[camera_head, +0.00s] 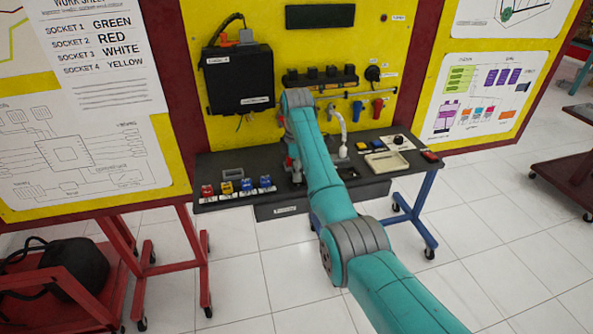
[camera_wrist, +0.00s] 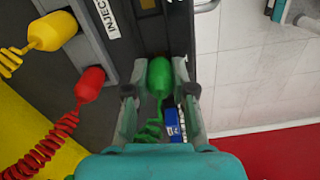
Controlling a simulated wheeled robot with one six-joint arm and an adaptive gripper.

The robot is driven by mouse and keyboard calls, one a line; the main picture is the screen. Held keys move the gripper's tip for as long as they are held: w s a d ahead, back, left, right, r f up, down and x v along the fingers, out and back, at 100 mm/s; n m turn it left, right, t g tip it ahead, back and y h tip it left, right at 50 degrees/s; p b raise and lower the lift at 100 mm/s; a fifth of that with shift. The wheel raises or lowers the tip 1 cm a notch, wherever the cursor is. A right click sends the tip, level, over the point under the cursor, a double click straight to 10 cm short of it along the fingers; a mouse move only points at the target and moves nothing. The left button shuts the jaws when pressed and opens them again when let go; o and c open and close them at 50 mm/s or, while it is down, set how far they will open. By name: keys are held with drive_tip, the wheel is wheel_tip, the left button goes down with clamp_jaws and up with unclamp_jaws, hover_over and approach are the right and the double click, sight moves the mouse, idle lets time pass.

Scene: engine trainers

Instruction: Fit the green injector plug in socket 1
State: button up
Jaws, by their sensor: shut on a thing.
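In the wrist view, the green injector plug (camera_wrist: 159,76) is held between the two fingers of my gripper (camera_wrist: 160,88), with its green coiled cord (camera_wrist: 150,132) running back between them. Its front end points toward a dark surface; I cannot tell whether it touches anything there. A yellow plug (camera_wrist: 54,31) and a red plug (camera_wrist: 90,85), both with coiled cords, are at a grey strip to the left. A partly cut label (camera_wrist: 108,14) reads "INJEC". In the head view my arm hides the gripper and the green plug. Socket 1 cannot be made out.
The worksheet (camera_head: 98,49) lists socket 1 as green. The yellow trainer panel (camera_head: 237,27) carries a black box (camera_head: 238,80). On the dark bench (camera_head: 285,205) are small red, yellow and blue blocks (camera_head: 237,187) at left and a beige tray (camera_head: 387,162) at right.

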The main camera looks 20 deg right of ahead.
drive_tip(key=shift+f, duration=0.35)
drive_tip(key=o, duration=0.7)
drive_tip(key=shift+r, duration=0.1)
drive_tip(key=shift+r, duration=2.7)
drive_tip(key=o, duration=0.5)
drive_tip(key=shift+o, duration=0.2)
drive_tip(key=shift+f, duration=0.15)
